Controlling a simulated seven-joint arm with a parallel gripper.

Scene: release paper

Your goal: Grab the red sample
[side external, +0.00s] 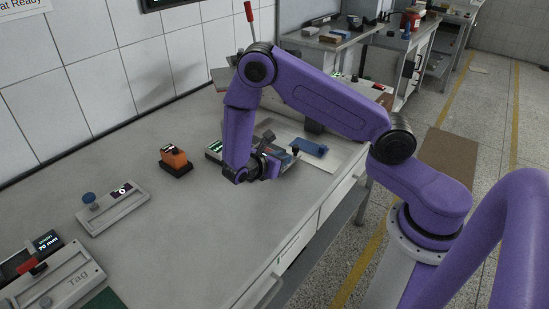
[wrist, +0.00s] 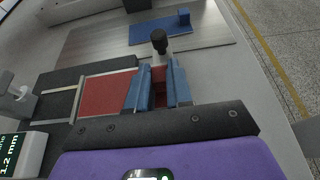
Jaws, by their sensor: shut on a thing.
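The red sample (wrist: 106,93) shows in the wrist view as a flat red rectangle just left of my gripper's blue fingers. Red also shows between the fingers. My gripper (wrist: 158,92) is shut on the red sample, though the exact contact is partly hidden by the fingers. In the side view my gripper (side external: 272,163) is low over the far part of the bench, and the sample is hidden there behind my arm.
A black knob (wrist: 159,41) on a short stem stands just beyond the fingers. A blue plate (side external: 309,147) lies on a pale board to the right. An orange device (side external: 174,159) and a grey unit with a blue knob (side external: 112,207) stand left. The bench middle is clear.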

